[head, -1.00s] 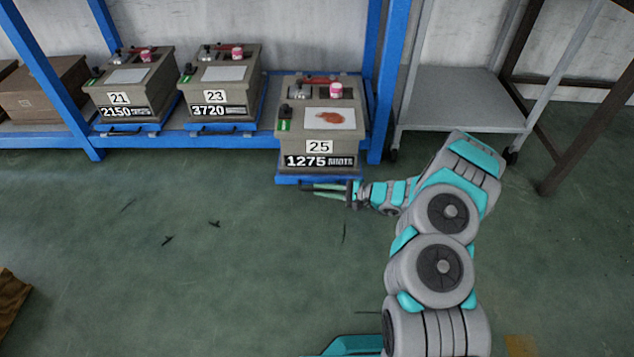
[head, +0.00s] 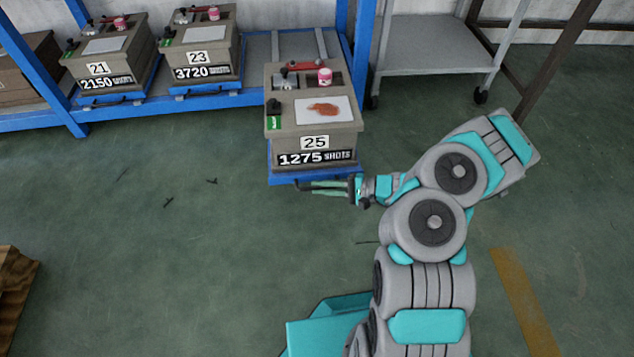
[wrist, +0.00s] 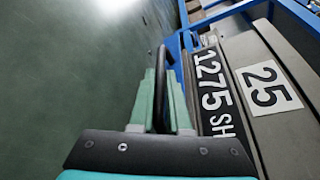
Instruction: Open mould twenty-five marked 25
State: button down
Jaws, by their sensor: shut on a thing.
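Mould 25 (head: 352,122) is a grey-brown box marked "25" and "1275 SHOTS" on its front. It sits upright on a blue sliding tray (head: 276,178), pulled out in front of the rack. My gripper (head: 325,187) is low at the tray's front edge, reaching in from the right. In the wrist view, its green fingers (wrist: 161,100) are shut on a dark bar handle (wrist: 160,80) along that edge. The mould's lid looks closed. On top are a white plate (head: 340,108) with a reddish-brown patch, a pink jar (head: 325,77) and a red-handled part (head: 300,66).
Moulds 21 (head: 120,55) and 23 (head: 222,52) stand on the blue rack (head: 40,119) to the left. Bare rails (head: 276,47) show behind mould 25. A grey cart (head: 425,45) stands at the right. The floor (head: 160,240) in front is open; a wooden item (head: 15,275) lies left.

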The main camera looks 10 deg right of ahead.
jog(key=shift+s, duration=0.3)
jog(key=c, duration=0.9)
grip_release()
jog(key=p+v, duration=0.1)
jog(key=v, duration=0.6)
jog(key=shift+d, duration=0.4)
